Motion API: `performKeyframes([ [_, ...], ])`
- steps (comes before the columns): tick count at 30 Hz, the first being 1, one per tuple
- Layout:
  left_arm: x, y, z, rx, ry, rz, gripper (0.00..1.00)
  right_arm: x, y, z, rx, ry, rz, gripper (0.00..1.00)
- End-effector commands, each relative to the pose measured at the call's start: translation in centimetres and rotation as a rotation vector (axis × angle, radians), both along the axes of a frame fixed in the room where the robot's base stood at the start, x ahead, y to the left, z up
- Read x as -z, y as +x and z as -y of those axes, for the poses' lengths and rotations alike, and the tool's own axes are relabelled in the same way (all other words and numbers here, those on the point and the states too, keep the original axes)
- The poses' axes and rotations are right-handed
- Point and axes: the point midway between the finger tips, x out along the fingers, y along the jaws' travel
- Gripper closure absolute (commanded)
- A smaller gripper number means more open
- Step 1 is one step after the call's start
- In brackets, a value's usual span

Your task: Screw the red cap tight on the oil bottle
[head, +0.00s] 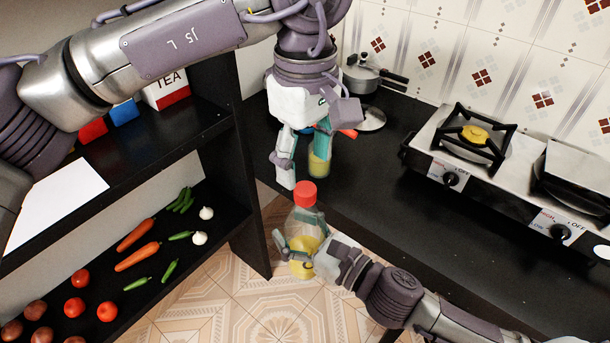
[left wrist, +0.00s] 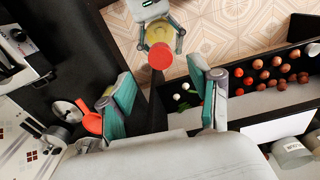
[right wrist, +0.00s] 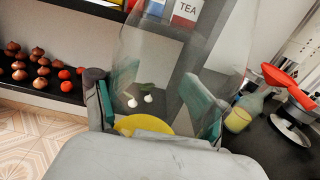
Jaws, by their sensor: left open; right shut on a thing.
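The oil bottle (head: 306,227) is clear, with yellow oil low in it, and stands upright in my right gripper (head: 300,249), which is shut around its body. The red cap (head: 305,194) sits on top of the bottle's neck; how tight it is cannot be told. In the left wrist view the cap (left wrist: 160,56) shows from above, beyond the fingers. My left gripper (head: 298,160) is open and empty, above and close to the cap, not touching it. In the right wrist view the bottle's clear body (right wrist: 180,70) fills the middle between the fingers.
A second container with yellow contents (head: 319,162) stands on the black counter behind my left gripper. A pan (head: 372,78) and the stove (head: 470,140) are further back. A shelf with vegetables (head: 150,250) stands at the left. Open floor lies below the bottle.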

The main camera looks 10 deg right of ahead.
Motion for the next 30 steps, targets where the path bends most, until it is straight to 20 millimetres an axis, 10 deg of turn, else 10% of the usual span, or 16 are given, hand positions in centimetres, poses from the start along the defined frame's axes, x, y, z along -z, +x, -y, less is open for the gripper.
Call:
performKeyframes([
  [12,-6.6,0.0,0.1,0.0,0.0,0.001,0.37,-0.1,0.0,0.0,-0.001,0.001,0.002,1.0],
  [30,-7.0,0.0,0.0,0.001,0.001,-0.001,0.37,-0.1,0.0,0.0,-0.001,0.001,0.002,1.0],
])
